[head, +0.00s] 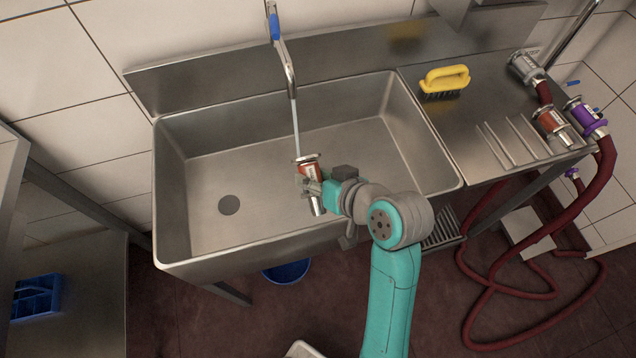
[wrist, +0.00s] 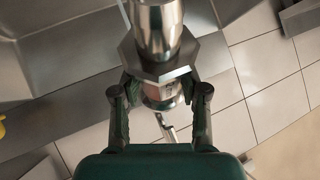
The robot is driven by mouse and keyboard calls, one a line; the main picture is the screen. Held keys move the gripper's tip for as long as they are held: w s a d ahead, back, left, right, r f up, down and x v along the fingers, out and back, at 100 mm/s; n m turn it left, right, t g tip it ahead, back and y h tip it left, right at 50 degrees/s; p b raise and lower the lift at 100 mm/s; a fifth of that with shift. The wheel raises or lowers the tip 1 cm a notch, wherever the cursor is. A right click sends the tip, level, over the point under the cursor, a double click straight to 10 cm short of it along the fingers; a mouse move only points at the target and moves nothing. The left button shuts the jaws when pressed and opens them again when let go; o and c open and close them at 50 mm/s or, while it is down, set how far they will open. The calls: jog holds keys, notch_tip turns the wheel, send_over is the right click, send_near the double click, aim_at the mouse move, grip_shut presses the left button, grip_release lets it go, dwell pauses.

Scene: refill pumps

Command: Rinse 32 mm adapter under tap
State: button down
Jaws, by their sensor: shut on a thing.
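My gripper (head: 313,185) is shut on the 32 mm adapter (head: 308,164), a metal fitting with an orange-red band, and holds it above the sink basin (head: 345,125). The adapter's wide flanged end points up and its narrow metal end points down, slightly tilted. The tap (head: 289,75) has a blue handle, and a thin stream of water (head: 296,125) runs from its spout down to the adapter's top. In the wrist view the adapter (wrist: 158,35) shows its metal tube and hexagonal collar between my gripper's fingers (wrist: 160,105). Its label is too small to read.
A yellow-handled brush (head: 445,80) lies on the drainboard right of the basin. Another orange-banded fitting (head: 552,122) and a purple fitting (head: 586,117) sit at the drainboard's right end, with dark red hoses (head: 470,285) looping to the floor. A blue bucket (head: 286,272) stands under the sink.

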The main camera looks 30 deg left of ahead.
jog(key=w+a+f, duration=0.3)
jog(key=w+a, duration=0.4)
jog(key=a, duration=0.1)
jog(key=shift+w+a+f, duration=0.2)
jog(key=shift+w+a, duration=0.1)
jog(key=shift+a, duration=0.1)
dwell(0.5)
jog(key=shift+d, duration=0.1)
dwell(2.4)
jog(key=shift+s+d+r, duration=0.65)
jog(key=shift+s+d, duration=0.45)
jog(key=shift+d, duration=0.15)
jog(key=shift+s+d+r, duration=0.7)
jog(key=shift+s+d, duration=0.35)
jog(key=shift+d, duration=0.2)
jog(key=shift+s+d+r, duration=0.65)
jog(key=shift+s+d, duration=0.45)
jog(key=shift+d, duration=0.15)
